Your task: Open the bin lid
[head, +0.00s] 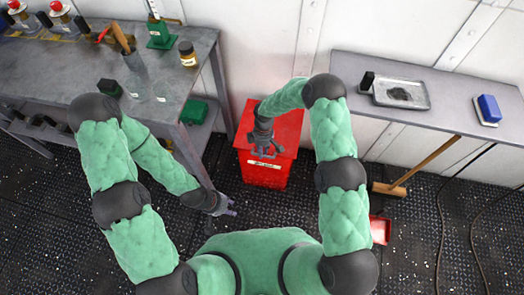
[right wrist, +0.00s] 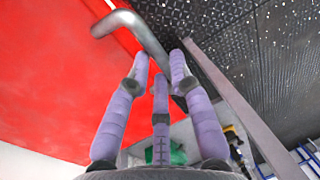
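The red bin (head: 264,178) stands on the floor between the left bench and the right shelf, a pale label on its front. Its red lid (head: 288,130) looks shut; it fills the left of the right wrist view (right wrist: 50,70). A grey bent handle (right wrist: 148,34) shows there, just beyond my right fingertips. My right gripper (head: 266,152) is over the lid's front part. In the right wrist view its purple fingers (right wrist: 160,68) are spread, with nothing clearly held between them. My left gripper (head: 228,208) hangs low, left of the bin; its fingers are too small to judge.
A grey workbench (head: 60,75) with bottles and tools stands at left. A grey shelf (head: 450,115) at right holds a metal tray (head: 401,94) and a blue block (head: 489,109). A broom (head: 390,189) and red dustpan (head: 380,230) are right of the bin.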

